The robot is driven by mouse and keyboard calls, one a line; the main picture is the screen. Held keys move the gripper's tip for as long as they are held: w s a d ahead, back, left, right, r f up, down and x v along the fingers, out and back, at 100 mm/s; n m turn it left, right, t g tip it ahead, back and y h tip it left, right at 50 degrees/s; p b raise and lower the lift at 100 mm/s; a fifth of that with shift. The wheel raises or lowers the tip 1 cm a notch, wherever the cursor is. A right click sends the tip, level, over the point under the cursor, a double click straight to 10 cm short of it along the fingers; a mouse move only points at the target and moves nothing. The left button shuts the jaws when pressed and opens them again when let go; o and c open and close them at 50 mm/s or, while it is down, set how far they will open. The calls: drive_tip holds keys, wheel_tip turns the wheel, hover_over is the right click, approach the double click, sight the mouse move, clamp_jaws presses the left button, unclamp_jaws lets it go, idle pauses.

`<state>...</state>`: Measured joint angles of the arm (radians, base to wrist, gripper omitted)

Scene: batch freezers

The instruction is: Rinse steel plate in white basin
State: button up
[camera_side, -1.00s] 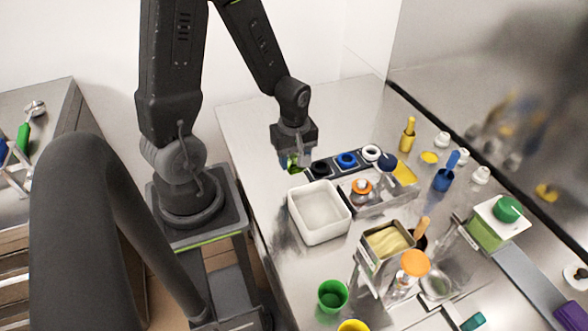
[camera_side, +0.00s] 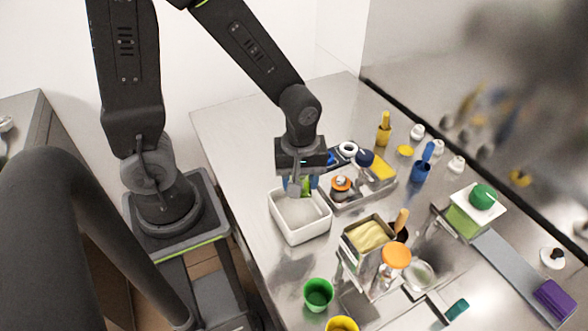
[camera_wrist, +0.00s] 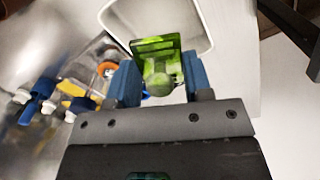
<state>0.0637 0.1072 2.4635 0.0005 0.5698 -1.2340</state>
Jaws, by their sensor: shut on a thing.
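The white basin (camera_side: 292,233) stands on the steel bench, and its rounded rim also shows in the wrist view (camera_wrist: 207,22). My gripper (camera_side: 301,187) is over the basin's far side, pointing down. Its blue fingers (camera_wrist: 162,82) are shut on a small square plate (camera_wrist: 153,46) with a grey round knob. The plate looks shiny and green in the wrist view, and a green patch of it shows between the fingers in the side view (camera_side: 307,187). The plate's lower edge is at or just above the basin opening; I cannot tell whether it touches the basin's inside.
A metal tray (camera_side: 362,200) with an orange-topped item stands right of the basin, close to my gripper. A metal container (camera_side: 368,236) with yellow contents and a green cup (camera_side: 318,294) are in front. Several bottles and caps stand farther back. The bench left of the basin is clear.

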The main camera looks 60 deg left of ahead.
sight(299, 218)
drive_tip(key=shift+f, duration=5.05)
drive_tip(key=shift+r, duration=0.1)
drive_tip(key=shift+r, duration=3.9)
drive_tip(key=shift+r, duration=2)
